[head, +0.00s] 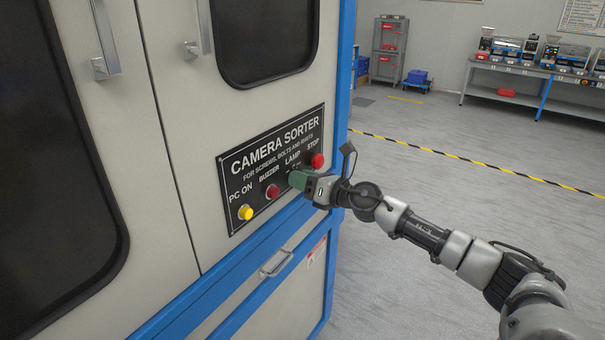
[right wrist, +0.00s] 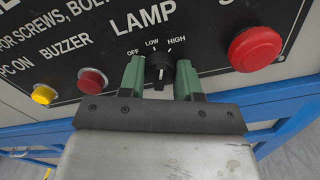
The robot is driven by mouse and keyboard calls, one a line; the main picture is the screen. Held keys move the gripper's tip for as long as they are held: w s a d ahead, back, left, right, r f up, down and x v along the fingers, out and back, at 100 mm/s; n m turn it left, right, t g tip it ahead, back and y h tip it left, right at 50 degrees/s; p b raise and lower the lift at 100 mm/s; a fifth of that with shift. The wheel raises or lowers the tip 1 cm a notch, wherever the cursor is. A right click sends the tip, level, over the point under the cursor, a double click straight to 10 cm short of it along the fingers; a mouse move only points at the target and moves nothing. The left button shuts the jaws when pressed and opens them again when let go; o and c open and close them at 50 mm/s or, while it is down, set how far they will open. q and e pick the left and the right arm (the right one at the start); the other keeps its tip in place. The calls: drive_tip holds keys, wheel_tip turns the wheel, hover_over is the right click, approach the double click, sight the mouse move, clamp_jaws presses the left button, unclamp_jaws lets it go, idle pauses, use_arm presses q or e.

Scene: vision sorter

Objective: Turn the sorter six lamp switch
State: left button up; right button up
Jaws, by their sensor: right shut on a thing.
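The black lamp switch (right wrist: 160,70) is a round knob below the word LAMP on the black panel of the camera sorter (head: 243,162). The labels OFF, LOW and HIGH fan above it. A pale line runs upright on the knob's face; I cannot tell for sure which label it marks. My right gripper (head: 294,180) is at the panel. In the right wrist view its green fingers (right wrist: 159,66) stand on both sides of the knob, shut on it. In the head view the gripper hides the knob. My left gripper is out of view.
A red stop button (right wrist: 256,48) sits right of the switch. A red buzzer button (right wrist: 92,80) and a yellow PC ON button (right wrist: 44,95) sit left of it. The floor to the right is clear.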

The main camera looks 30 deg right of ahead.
drive_tip(key=shift+r+m+p, duration=0.1)
drive_tip(key=shift+m+p, duration=1.1)
drive_tip(key=shift+m, duration=1)
drive_tip(key=o, duration=0.9)
drive_tip(key=shift+b+v, duration=1.8)
drive_tip(key=shift+v, duration=3.6)
